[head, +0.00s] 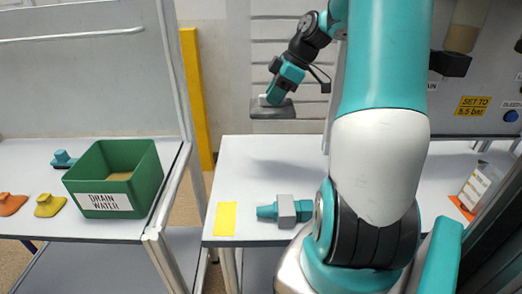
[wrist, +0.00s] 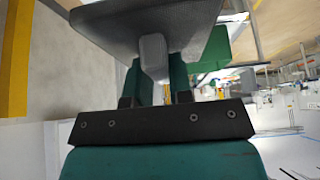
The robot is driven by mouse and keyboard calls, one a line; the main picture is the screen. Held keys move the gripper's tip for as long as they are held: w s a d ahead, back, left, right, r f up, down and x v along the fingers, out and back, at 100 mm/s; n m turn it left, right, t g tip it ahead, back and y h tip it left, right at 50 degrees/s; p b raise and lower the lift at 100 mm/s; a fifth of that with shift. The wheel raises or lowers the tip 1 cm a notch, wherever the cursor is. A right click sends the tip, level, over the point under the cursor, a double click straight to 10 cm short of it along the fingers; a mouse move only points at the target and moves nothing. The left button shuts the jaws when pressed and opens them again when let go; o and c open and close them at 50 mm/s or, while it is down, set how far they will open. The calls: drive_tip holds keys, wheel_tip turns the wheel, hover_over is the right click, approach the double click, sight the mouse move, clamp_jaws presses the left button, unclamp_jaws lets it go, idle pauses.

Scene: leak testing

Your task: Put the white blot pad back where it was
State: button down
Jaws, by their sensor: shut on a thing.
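The blot pad (head: 273,111) looks grey to off-white in this light, with a flat base and a knob on top. My gripper (head: 268,99) is shut on its knob and holds it in the air above the back of the right-hand table. In the wrist view, the pad (wrist: 150,25) spreads past the fingertips and its knob (wrist: 153,55) sits between the two fingers. Similar pads lie on the left bench: teal (head: 63,159), orange (head: 11,204) and yellow (head: 49,205).
A green "DRAIN WATER" bin (head: 115,178) stands on the left bench (head: 30,156), beside the pads. A gap separates the benches. A yellow card (head: 226,218) and a teal-and-grey fitting (head: 285,210) lie on the right-hand table (head: 250,170). My arm hides part of that table.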

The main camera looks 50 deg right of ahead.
wheel_tip(320, 180, down, 19)
drive_tip(key=shift+r, duration=0.1)
idle(0.3)
drive_tip(key=shift+a+f, duration=0.1)
drive_tip(key=shift+f, duration=0.1)
drive_tip(key=c, duration=1)
unclamp_jaws()
drive_tip(key=shift+r, duration=0.1)
